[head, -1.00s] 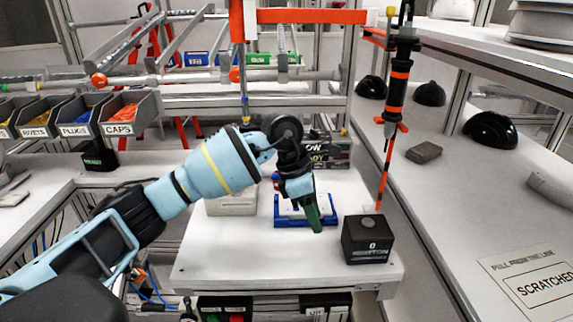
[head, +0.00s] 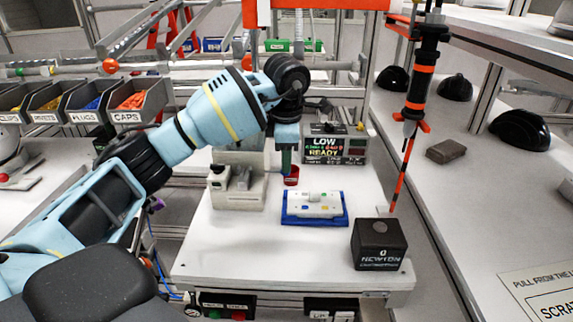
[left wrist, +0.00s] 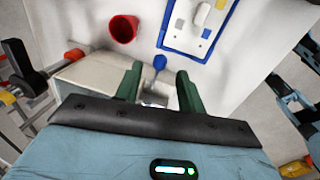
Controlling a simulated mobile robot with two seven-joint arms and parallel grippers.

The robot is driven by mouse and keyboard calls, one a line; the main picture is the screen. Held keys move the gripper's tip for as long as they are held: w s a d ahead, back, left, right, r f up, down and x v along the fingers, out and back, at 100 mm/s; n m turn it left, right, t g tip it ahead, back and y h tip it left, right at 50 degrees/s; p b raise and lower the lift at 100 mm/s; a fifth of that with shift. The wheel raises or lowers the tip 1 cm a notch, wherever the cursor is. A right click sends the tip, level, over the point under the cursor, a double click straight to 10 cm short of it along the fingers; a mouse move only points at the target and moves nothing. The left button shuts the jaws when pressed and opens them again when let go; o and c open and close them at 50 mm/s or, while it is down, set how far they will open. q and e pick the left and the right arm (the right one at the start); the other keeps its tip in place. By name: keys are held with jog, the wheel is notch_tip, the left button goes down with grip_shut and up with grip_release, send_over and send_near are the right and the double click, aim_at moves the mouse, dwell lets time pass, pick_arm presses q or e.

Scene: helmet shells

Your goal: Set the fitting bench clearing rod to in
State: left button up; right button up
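My left gripper (head: 287,165) hangs over the back middle of the white bench (head: 300,265), fingers down. In the left wrist view its green fingers (left wrist: 158,88) stand apart with a gap between them, open. A blue round knob on a short stem (left wrist: 159,62) shows just beyond the gap, by the pale fixture block (left wrist: 92,72); it appears to be the clearing rod's end. I cannot tell how far in it sits. In the head view the pale fixture (head: 237,192) stands left of the gripper, and the knob is hidden. My right gripper is not in view.
A red cup (head: 291,177) stands close by the fingers. A blue-framed board (head: 314,206), a black Newton box (head: 379,245) and a READY display (head: 335,146) are on the bench. An orange-black tool (head: 415,85) hangs at the right. The bench front is clear.

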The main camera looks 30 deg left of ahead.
aim_at(277, 172)
pick_arm(q)
jog(key=shift+w+a+f, duration=0.1)
jog(key=shift+w+f, duration=0.1)
jog(key=shift+f, duration=1.45)
grip_shut()
